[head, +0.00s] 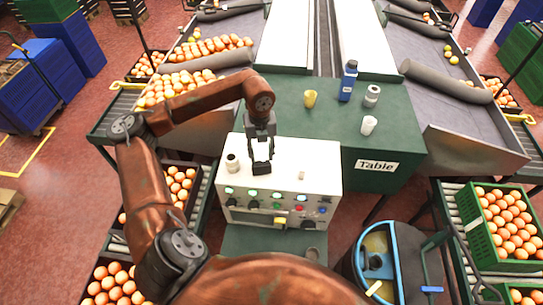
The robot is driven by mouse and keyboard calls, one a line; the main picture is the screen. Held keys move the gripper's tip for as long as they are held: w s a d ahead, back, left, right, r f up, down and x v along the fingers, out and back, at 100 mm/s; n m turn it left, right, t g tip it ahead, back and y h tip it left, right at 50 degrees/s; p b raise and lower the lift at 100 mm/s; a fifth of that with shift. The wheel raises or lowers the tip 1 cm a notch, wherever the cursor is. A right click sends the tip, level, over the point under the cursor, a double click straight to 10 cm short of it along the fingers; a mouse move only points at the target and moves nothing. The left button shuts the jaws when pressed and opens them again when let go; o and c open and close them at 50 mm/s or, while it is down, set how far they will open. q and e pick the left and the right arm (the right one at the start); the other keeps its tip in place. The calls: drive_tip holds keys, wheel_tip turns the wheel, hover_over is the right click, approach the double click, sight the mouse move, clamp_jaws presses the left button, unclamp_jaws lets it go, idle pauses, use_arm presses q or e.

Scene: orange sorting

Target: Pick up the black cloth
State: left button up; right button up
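My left gripper (262,166) is black and points down over the top of the white control box (325,182), left of the box's middle. A dark patch shows at its fingertips. I cannot tell whether that is the fingers alone or black cloth between or under them. No separate black cloth can be made out elsewhere on the box or table. My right gripper is not in view.
A white bottle (232,162) stands on the box, left of the gripper.

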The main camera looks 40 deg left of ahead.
sight(261, 164)
use_arm(q)
drive_tip(key=shift+o, duration=0.7)
drive_tip(key=shift+w, duration=0.35)
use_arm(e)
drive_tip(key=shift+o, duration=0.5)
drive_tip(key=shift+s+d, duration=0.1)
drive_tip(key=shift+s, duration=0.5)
use_arm(q)
drive_tip(key=shift+o, duration=0.9)
drive_tip(key=shift+w+f, duration=0.2)
drive_tip(key=shift+f, duration=0.15)
drive_tip(key=shift+o, duration=0.8)
drive_tip(key=shift+f, duration=0.45)
drive_tip(key=o, duration=0.3)
drive_tip(key=shift+s+a+f+p, duration=0.2)
drive_tip(key=shift+f+p, duration=0.15)
drive_tip(key=shift+f, duration=0.4)
drive_tip(key=shift+o, duration=1.3)
drive_tip(key=f, duration=0.2)
drive_tip(key=f+p, duration=0.1)
drive_tip(key=shift+a+f, duration=0.25)
drive_tip(key=shift+a, duration=0.05)
drive_tip(key=shift+f, duration=0.55)
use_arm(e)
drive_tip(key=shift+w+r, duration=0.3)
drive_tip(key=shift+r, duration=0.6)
use_arm(q)
drive_tip(key=shift+c, duration=0.6)
